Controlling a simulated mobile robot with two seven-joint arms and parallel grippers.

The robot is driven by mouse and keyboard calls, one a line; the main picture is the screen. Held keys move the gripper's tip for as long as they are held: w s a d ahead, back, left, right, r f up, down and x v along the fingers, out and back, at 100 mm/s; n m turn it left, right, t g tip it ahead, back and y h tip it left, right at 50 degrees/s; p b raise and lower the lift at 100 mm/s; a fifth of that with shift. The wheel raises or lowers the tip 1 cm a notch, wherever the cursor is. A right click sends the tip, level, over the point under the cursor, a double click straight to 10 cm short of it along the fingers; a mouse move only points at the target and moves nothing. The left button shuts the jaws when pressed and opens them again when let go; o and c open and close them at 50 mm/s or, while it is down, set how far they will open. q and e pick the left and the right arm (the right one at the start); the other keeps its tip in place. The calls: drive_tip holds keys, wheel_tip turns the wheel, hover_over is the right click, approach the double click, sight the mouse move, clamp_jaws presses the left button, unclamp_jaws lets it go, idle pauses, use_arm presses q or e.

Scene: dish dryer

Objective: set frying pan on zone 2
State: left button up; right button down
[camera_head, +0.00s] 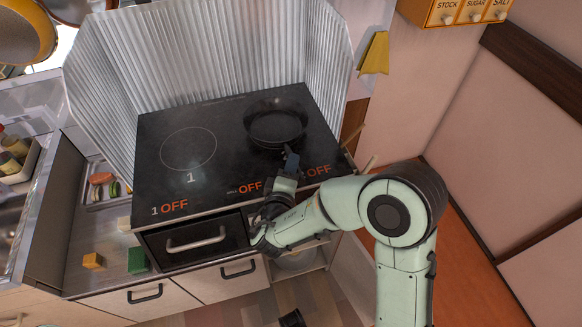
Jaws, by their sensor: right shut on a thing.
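The black frying pan (276,122) sits at the right side of the dark stovetop (222,176), over the right burner area. Its handle points toward the front edge. My right gripper (289,168) is shut on the pan's handle at the front of the stove. Zone 1 (188,149) is a bare ring on the left, marked "1". The ring under the pan is hidden, so its number cannot be read. I cannot tell whether the pan is touching the surface. My left gripper is not in view.
A corrugated metal splash guard (215,50) stands behind and beside the stove. A drawer with a handle (196,240) is below its front edge. Yellow (94,261) and green (137,260) blocks lie on the left counter. A yellow cloth (375,54) hangs at the right.

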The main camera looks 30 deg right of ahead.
drive_tip(key=shift+r, duration=0.1)
drive_tip(key=c, duration=0.9)
unclamp_jaws()
drive_tip(key=shift+o, duration=0.2)
drive_tip(key=v, duration=1.2)
drive_tip(key=shift+b, duration=0.4)
